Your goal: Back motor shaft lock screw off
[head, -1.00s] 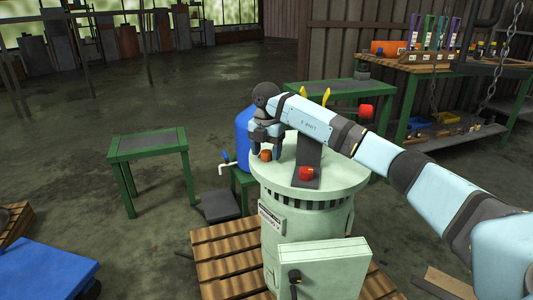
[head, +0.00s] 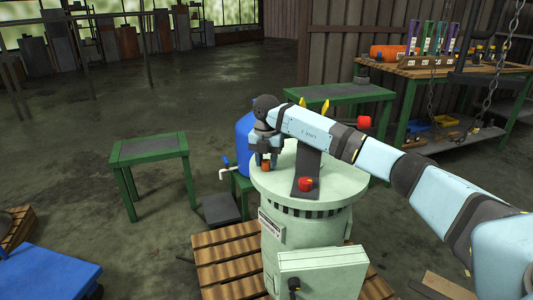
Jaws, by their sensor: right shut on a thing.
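A pale green motor housing (head: 287,240) stands upright on a wooden pallet, with a flat round top. My right gripper (head: 265,164) points down over the left part of this top. It is shut on a small orange-red screw (head: 265,167), which shows between its fingers. I cannot tell whether the screw's lower end is still in the motor. A red knob (head: 305,184) sits on a dark bar (head: 306,168) across the top. Another red knob (head: 364,122) shows behind my right arm. My left gripper is out of view.
A blue barrel (head: 244,145) stands close behind the motor. A green table (head: 150,148) with a bare top is at left, another (head: 335,93) behind. A workbench (head: 430,65) with tools is at back right. A blue cart (head: 45,275) is at lower left.

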